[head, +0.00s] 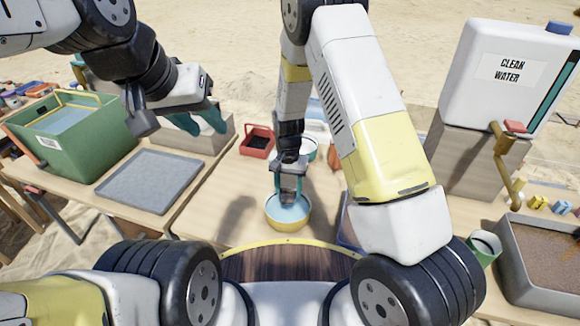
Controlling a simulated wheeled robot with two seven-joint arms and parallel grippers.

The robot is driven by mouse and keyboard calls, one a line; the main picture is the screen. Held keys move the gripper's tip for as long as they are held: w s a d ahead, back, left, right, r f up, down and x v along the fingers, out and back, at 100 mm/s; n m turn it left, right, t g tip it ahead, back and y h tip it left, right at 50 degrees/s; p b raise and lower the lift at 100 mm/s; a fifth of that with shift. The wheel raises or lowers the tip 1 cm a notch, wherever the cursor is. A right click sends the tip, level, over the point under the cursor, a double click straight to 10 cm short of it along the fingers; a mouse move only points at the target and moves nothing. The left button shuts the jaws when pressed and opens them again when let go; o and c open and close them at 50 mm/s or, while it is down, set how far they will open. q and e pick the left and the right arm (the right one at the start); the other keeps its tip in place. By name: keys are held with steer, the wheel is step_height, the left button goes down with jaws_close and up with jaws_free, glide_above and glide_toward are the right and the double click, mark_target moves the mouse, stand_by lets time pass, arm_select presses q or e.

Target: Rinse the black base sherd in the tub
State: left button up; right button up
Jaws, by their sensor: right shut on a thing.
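My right gripper (288,192) points down into a small yellow bowl (287,224) with a pale blue inside, at the middle front of the table. It is shut on a small dark piece, seemingly the black base sherd, which is mostly hidden between the fingers. I cannot tell if the piece touches the bowl's inside. A green tub (92,147) with blue water stands at the left. My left gripper (198,119) is raised right of the tub, with its teal fingertips apart and nothing seen between them.
A red tray (256,143) with dark contents and a pale bowl (310,150) stand behind the yellow bowl. A clean-water tank (475,90) with a tap, a green cup (485,247) and a grey sand tray (520,275) are at right.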

mark_target(291, 206)
steer(key=shift+f, duration=4)
steer(key=shift+w, duration=0.1)
steer(key=shift+w+d, duration=0.15)
steer(key=shift+w, duration=0.4)
steer(key=shift+w+d, duration=0.15)
steer(key=shift+w, duration=0.4)
steer(key=shift+s+a, duration=0.25)
steer(key=shift+s, duration=0.55)
steer(key=shift+s+a, duration=0.2)
steer(key=shift+s, duration=0.65)
steer(key=shift+s+a, duration=0.25)
steer(key=shift+s, duration=0.55)
steer(key=shift+w+d, duration=0.25)
steer(key=shift+w, duration=0.6)
steer(key=shift+w+d, duration=0.25)
steer(key=shift+w, duration=0.55)
steer(key=shift+w+d, duration=0.25)
steer(key=shift+w, duration=0.6)
steer(key=shift+r, duration=0.1)
step_height(291, 206, up, 8)
